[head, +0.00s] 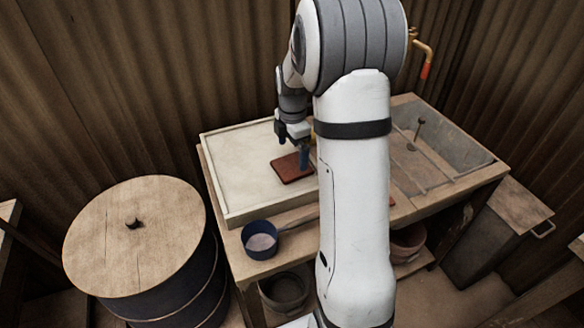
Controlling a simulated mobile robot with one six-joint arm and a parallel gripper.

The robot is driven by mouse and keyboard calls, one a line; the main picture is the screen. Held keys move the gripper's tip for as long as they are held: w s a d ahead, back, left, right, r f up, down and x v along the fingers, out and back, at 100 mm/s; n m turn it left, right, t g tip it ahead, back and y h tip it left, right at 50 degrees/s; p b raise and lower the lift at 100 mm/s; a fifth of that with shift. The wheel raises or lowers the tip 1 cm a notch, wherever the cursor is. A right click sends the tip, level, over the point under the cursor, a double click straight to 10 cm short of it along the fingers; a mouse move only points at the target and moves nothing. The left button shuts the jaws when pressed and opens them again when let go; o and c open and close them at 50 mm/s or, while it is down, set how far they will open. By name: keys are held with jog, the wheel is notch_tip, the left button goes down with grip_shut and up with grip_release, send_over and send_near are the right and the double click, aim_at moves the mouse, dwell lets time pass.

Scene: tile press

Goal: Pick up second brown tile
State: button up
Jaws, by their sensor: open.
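One brown tile (289,169) shows in the head view, lying flat on the pale board (232,146) on the left part of the workbench. My gripper (293,150) is open above the tile's right end, its fingers pointing down. One finger overlaps the tile in the picture; I cannot tell whether it touches. My arm hides the right side of the board and the middle of the bench, so any other tile there is out of sight.
A blue cup (260,240) stands at the bench's front edge. A drum with a wooden lid (134,236) stands to the left. A grey basin (440,143) is at the bench's right end, below a tap (421,56). Corrugated walls close in behind.

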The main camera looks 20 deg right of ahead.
aim_at(292, 165)
notch_tip(292, 165, down, 5)
jog(key=shift+w+f, duration=0.1)
jog(key=shift+w, duration=0.05)
jog(key=shift+c, duration=0.2)
jog(key=c, duration=0.9)
